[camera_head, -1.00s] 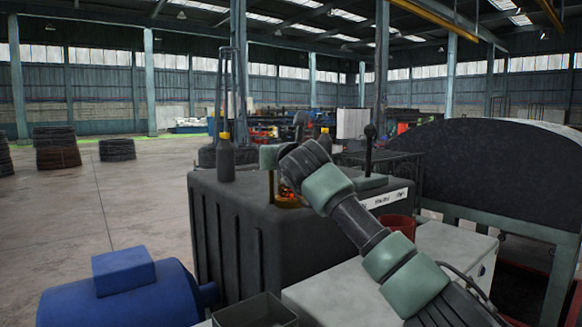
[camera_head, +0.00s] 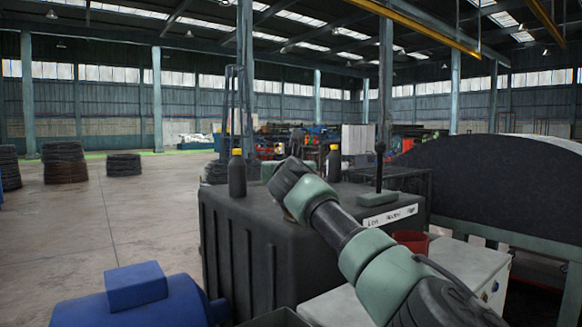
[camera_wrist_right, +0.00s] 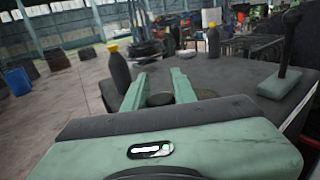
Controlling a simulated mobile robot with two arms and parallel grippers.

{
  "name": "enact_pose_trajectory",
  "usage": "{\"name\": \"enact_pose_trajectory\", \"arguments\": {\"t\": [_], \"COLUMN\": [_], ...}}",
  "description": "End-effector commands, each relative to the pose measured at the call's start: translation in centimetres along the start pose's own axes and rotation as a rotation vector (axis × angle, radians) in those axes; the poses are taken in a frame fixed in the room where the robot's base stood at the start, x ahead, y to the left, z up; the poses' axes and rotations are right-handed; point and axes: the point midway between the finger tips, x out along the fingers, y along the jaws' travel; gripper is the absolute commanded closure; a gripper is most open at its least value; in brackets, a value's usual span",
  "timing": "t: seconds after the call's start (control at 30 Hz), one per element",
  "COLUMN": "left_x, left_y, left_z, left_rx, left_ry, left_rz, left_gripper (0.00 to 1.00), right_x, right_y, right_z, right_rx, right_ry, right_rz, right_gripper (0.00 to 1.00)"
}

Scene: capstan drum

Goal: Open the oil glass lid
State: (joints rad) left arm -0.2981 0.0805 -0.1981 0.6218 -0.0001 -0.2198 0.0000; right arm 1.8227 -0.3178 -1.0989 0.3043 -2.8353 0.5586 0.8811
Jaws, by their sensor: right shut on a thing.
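My right gripper (camera_wrist_right: 158,80) is above the top of the dark box. In the right wrist view its two green fingers stand on either side of a dark round lid (camera_wrist_right: 160,99), and it is shut on it. In the head view my right arm comes in from the lower right, and the wrist hides the lid and the glass. Only a bit of the green gripper (camera_head: 268,170) shows past the wrist. My left gripper is in neither view.
The dark box (camera_head: 245,232) carries two dark bottles with yellow caps (camera_head: 237,175) (camera_head: 333,164) and a lever on a green base (camera_head: 378,186). A red bucket (camera_head: 411,241) stands to the right. A blue motor (camera_head: 140,295) is at the lower left.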

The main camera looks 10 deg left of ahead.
Motion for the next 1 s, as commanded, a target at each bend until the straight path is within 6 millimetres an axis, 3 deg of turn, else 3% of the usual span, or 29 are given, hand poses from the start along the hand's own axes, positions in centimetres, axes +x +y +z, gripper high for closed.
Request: {"name": "enact_pose_trajectory", "arguments": {"t": [0.47, 0.5, 0.57, 0.87, 1.0], "left_x": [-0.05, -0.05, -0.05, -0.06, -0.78], "left_y": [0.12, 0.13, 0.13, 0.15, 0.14], "left_z": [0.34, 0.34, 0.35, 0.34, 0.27], "left_rx": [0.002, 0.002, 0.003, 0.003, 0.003], "left_ry": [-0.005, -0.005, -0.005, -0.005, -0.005], "left_rz": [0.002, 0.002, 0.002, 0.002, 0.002], "left_gripper": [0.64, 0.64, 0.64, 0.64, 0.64], "right_x": [0.00, 0.00, 0.00, 0.00, 0.00], "right_y": [0.00, 0.00, 0.00, 0.12, 0.16], "right_z": [0.31, 0.31, 0.29, 0.15, 0.98], "right_rx": [-0.001, -0.002, -0.001, -0.001, -0.001], "right_ry": [-0.005, -0.005, -0.004, -0.002, -0.002], "right_rz": [-0.004, -0.004, -0.004, -0.002, -0.002], "right_gripper": [1.00, 0.71, 0.54, 0.53, 0.53]}}
